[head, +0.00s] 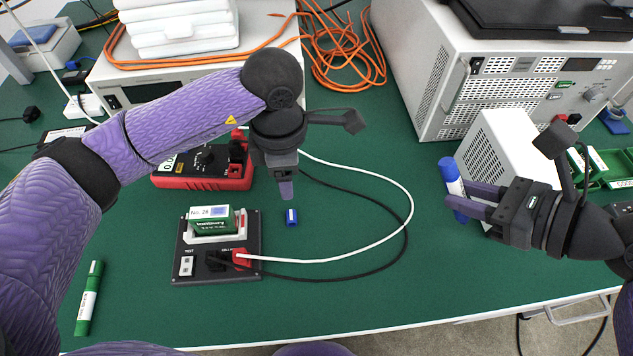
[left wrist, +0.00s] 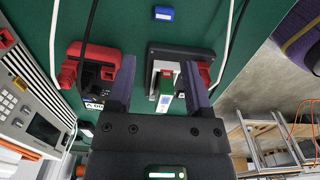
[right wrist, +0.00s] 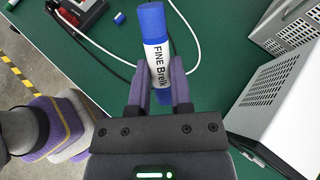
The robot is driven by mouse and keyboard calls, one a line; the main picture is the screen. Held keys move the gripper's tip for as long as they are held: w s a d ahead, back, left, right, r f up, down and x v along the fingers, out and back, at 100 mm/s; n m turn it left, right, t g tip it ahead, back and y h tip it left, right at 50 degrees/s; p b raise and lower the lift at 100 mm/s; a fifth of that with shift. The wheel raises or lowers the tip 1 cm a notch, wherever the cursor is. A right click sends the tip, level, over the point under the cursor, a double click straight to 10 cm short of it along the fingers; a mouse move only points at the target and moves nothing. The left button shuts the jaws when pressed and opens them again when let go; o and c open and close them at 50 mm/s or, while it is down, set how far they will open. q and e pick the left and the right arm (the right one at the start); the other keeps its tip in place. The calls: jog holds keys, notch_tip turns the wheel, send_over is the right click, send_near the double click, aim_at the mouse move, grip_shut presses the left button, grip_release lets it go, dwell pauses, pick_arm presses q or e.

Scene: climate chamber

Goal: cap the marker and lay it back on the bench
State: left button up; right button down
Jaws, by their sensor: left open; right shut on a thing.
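The marker (head: 453,178), white with blue ends, is in my right gripper (head: 470,203), which is shut around it above the right part of the bench. It stands nearly upright, slightly tilted, and its label shows in the right wrist view (right wrist: 157,55). I cannot make out a bare tip. A small blue cap (head: 291,217) lies apart on the green bench (head: 350,290); it also shows in the left wrist view (left wrist: 163,13) and the right wrist view (right wrist: 119,18). My left gripper (head: 287,190) is open and empty, pointing down above the bench near the cap.
A black test board (head: 218,270) with a green-and-white block and a red multimeter (head: 205,180) stand left of the cap. White and black leads loop to its right. A green marker (head: 88,298) lies at front left. A white box (head: 500,150) stands close behind my right gripper.

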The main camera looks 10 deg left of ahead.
jog(key=shift+w+a, duration=0.1)
jog(key=shift+a, duration=0.05)
jog(key=shift+d, duration=0.25)
pick_arm(q)
jog(key=b, duration=0.3)
send_over(291, 213)
notch_tip(291, 213, down, 7)
jog(key=shift+d+r, duration=0.1)
jog(key=shift+r, duration=0.05)
pick_arm(e)
notch_tip(291, 213, down, 3)
jog(key=shift+f, duration=0.1)
pick_arm(q)
notch_tip(291, 213, down, 5)
jog(key=shift+w+f+b, duration=0.1)
jog(key=shift+f+b, duration=0.1)
jog(key=shift+b, duration=1.05)
jog(key=shift+r, duration=0.1)
pick_arm(e)
notch_tip(291, 213, down, 3)
